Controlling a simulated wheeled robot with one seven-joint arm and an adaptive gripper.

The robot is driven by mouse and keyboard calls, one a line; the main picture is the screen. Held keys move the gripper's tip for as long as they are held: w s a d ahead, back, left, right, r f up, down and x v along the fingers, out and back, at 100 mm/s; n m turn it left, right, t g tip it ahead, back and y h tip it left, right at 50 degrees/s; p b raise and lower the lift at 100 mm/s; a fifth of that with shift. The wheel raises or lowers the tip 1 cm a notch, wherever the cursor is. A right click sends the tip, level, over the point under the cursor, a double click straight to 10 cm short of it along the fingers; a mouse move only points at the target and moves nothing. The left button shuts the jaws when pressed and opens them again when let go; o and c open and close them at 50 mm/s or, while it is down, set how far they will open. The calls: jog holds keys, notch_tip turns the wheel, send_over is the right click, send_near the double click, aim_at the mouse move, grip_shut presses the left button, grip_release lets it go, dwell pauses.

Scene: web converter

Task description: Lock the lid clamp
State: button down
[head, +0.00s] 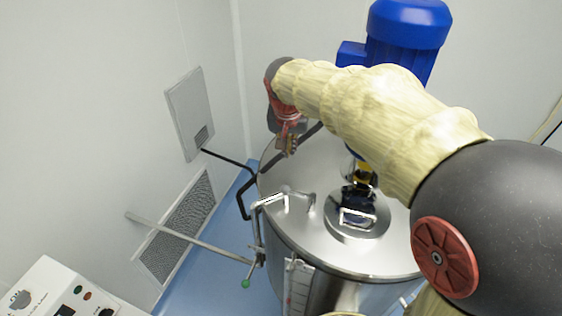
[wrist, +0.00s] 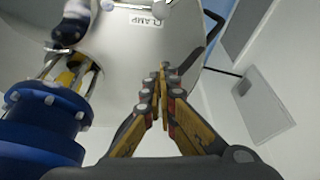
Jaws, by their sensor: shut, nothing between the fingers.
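The round steel vessel lid (head: 300,235) fills the middle of the head view. A dark bar (head: 270,164), apparently the lid clamp's lever, crosses the lid's left rim; it also shows in the wrist view (wrist: 214,28). A white label reading CLAMP (wrist: 147,21) is on the lid in the wrist view. My gripper (head: 287,147) is over the far left part of the lid, beside the dark bar. In the wrist view my gripper (wrist: 160,78) has its fingertips together and empty, near the bar's inner end. Whether they touch it, I cannot tell.
A blue motor (head: 405,25) stands at the lid's far side, behind my arm. A hatch with a handle (head: 358,217) and a bent steel handle (head: 270,200) are on the near lid. A wall panel (head: 190,112) is at left. A control box (head: 50,290) is lower left.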

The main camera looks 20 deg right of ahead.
aim_at(298, 193)
jog(key=p+x, duration=0.2)
jog(key=x, duration=0.8)
jog(key=s+a, duration=0.1)
jog(key=s+a+p, duration=0.1)
jog(key=s, duration=0.1)
jog(key=shift+s+a+f, duration=0.1)
jog(key=shift+s+f, duration=0.1)
jog(key=shift+s, duration=0.05)
jog(key=shift+w+f, duration=0.1)
jog(key=shift+f, duration=0.05)
jog(key=shift+s+a+n, duration=0.25)
jog(key=shift+n, duration=0.15)
